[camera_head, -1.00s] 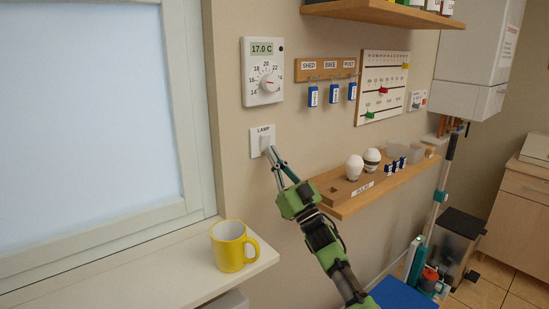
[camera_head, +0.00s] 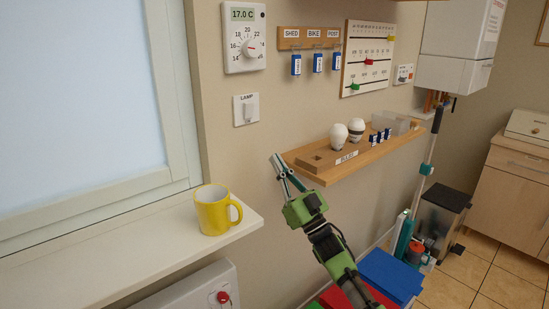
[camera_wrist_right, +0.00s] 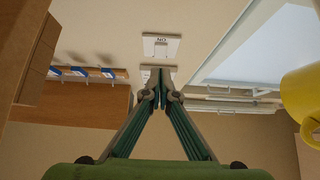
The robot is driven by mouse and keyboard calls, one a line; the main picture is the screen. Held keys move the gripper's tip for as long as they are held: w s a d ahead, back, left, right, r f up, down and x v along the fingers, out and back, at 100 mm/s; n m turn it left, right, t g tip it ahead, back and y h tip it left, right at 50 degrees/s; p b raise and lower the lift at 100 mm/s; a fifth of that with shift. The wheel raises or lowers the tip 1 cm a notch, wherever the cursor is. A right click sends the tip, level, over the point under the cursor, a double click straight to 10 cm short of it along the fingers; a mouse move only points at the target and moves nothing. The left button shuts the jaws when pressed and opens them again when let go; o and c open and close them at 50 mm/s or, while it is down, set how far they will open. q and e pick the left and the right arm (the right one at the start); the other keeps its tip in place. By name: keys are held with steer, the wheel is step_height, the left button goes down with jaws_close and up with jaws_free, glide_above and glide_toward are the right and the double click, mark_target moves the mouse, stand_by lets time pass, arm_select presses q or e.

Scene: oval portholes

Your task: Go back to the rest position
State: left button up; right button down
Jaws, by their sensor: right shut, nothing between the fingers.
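My right gripper (camera_head: 276,160) is shut and empty, in front of the wall just left of the wooden bulb shelf. In the right wrist view its two fingers (camera_wrist_right: 162,75) meet at the tips. The lamp switch (camera_head: 246,109) is a white plate labelled LAMP on the wall, above and to the left of the gripper. The gripper is apart from it. My left gripper is not in view.
A yellow mug (camera_head: 216,210) stands on the white windowsill (camera_head: 120,250), left of my right arm. The wooden shelf (camera_head: 335,172) with two bulbs is close to the right of the gripper. A thermostat (camera_head: 244,38) and key hooks (camera_head: 309,38) are higher up.

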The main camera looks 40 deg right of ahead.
stand_by(0.5)
step_height(320, 180, down, 37)
steer(key=s+a+m+g+h, duration=0.1)
steer(key=a+m+g+h, duration=0.15)
steer(key=g, duration=0.65)
steer(key=s+a+f+g, duration=0.2)
steer(key=s+f, duration=0.3)
steer(key=f, duration=0.3)
steer(key=s+a+f+g, duration=0.2)
steer(key=s+f, duration=0.2)
steer(key=f, duration=0.4)
steer(key=s+a+f+n+g, duration=0.1)
steer(key=s+a+f+g, duration=0.35)
steer(key=s+f, duration=0.85)
steer(key=s+a+f+n+g, duration=0.2)
steer(key=s+a+f+g, duration=0.25)
steer(key=s+f, duration=0.85)
steer(key=s+a+g, duration=0.1)
steer(key=s+a, duration=0.1)
steer(key=s, duration=0.7)
steer(key=s+a+g, duration=0.2)
steer(key=s, duration=0.8)
steer(key=shift+n, duration=0.45)
steer(key=shift+s+a, duration=0.1)
